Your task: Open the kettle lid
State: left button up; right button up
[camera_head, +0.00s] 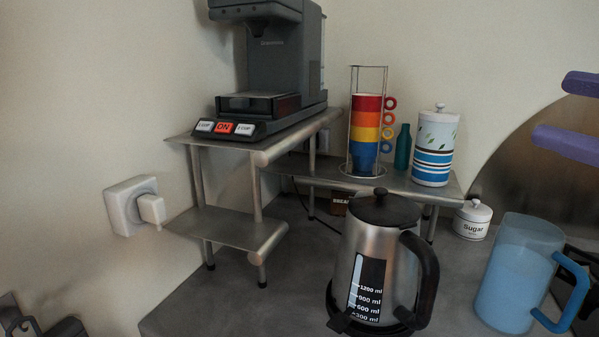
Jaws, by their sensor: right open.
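The kettle (345,250) stands upright on the counter, front centre. It is brushed steel with a dark level window marked in ml and a black handle (428,280) on its right side. Its dark lid (385,210), with a small knob on top, sits closed on the rim. My right gripper (566,110) shows at the upper right edge as two purple fingers with a gap between them. It is open and empty, above and well to the right of the kettle, not touching it.
A blue pitcher (515,275) stands right of the kettle, and a sugar jar (472,220) behind. A metal shelf (225,228) holds a coffee machine (280,60), stacked mugs (366,130), a teal bottle (402,150) and a canister (434,150). Counter left of the kettle is clear.

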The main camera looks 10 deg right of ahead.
aim_at(384, 208)
jog(key=k+j, duration=0.65)
jog(key=j, duration=0.2)
